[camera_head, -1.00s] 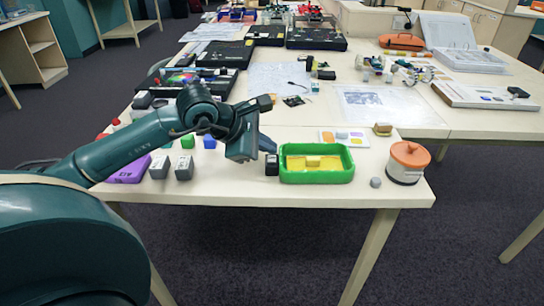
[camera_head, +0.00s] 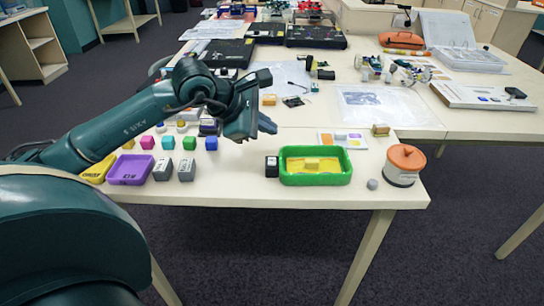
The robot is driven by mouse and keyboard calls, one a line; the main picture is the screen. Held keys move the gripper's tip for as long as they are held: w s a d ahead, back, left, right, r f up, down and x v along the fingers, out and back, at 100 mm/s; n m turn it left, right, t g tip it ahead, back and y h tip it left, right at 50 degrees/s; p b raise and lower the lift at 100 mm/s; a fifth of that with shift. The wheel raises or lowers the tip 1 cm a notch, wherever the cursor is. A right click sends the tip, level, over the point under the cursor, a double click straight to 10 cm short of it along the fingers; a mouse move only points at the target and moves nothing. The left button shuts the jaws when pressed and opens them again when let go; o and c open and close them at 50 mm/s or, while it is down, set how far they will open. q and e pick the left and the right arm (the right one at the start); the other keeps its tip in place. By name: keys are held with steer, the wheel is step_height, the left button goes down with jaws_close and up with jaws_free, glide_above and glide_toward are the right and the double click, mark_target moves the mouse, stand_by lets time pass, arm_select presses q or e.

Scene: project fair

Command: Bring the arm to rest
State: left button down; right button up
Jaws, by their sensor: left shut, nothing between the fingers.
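My left arm reaches in from the left over the table (camera_head: 300,196). My left gripper (camera_head: 268,124) is shut and empty, held above the table, up and left of the green tray. No right arm or right gripper shows. The gripper and forearm cover part of the table behind them.
A green tray (camera_head: 315,180) with a yellow inside, a white pot with an orange lid (camera_head: 404,164) and a grey ball (camera_head: 372,184) are near the front edge. A purple tray (camera_head: 130,169), grey blocks and several coloured cubes stand left.

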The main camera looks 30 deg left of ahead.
stand_by(0.4)
arm_select(q)
steer(key=s+d+f+n+t+h+p, duration=0.1)
steer(key=s+d+n+t+h, duration=0.15)
steer(key=d+n+h, duration=0.45)
steer(key=s+d+f+n+t+h+p, duration=0.1)
steer(key=s+d+f+n+h+p, duration=0.2)
steer(key=d+n, duration=0.65)
steer(key=s+f+n+y, duration=0.5)
steer(key=f+n, duration=0.5)
steer(key=n, duration=0.5)
steer(key=s+f+n+g+y, duration=0.1)
steer(key=s+f+n+y, duration=0.4)
steer(key=n, duration=1)
step_height(320, 180, down, 6)
steer(key=s, duration=0.3)
steer(key=shift+r+p, duration=0.2)
steer(key=shift+p, duration=0.15)
arm_select(e)
steer(key=shift+s+d+r+g+h, duration=0.15)
steer(key=shift+d+h, duration=0.15)
steer(key=shift+d, duration=0.15)
steer(key=shift+s+d+r+g+h, duration=0.15)
steer(key=shift+d+h, duration=0.15)
steer(key=shift+d, duration=0.15)
